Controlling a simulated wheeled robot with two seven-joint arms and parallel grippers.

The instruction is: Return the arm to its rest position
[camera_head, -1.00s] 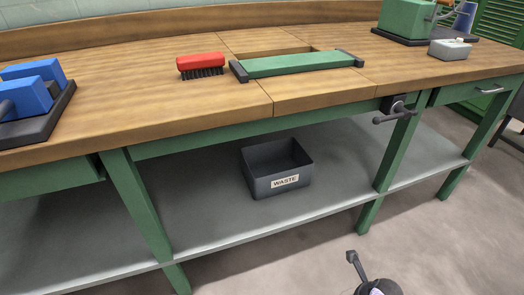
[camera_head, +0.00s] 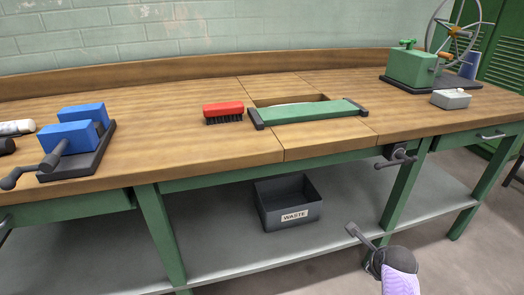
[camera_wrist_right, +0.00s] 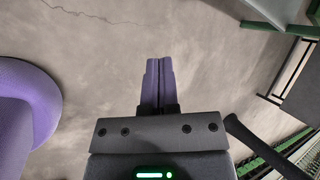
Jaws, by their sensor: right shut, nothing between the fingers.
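My right gripper (camera_wrist_right: 159,62) shows in the right wrist view. Its two purple fingers are together, with nothing between them, and grey floor shows behind the fingertips. In the head view part of my right arm (camera_head: 400,277), purple and dark, is at the lower right, in front of the bench. I cannot make out the gripper's fingers there. My left gripper is not in view.
The wooden workbench (camera_head: 180,140) bears a red brush (camera_head: 223,108), a green bar (camera_head: 310,111), blue blocks (camera_head: 70,137) and a green machine (camera_head: 411,67). A waste bin (camera_head: 290,217) stands on the lower shelf. A crank handle (camera_head: 398,156) sticks out from the bench front.

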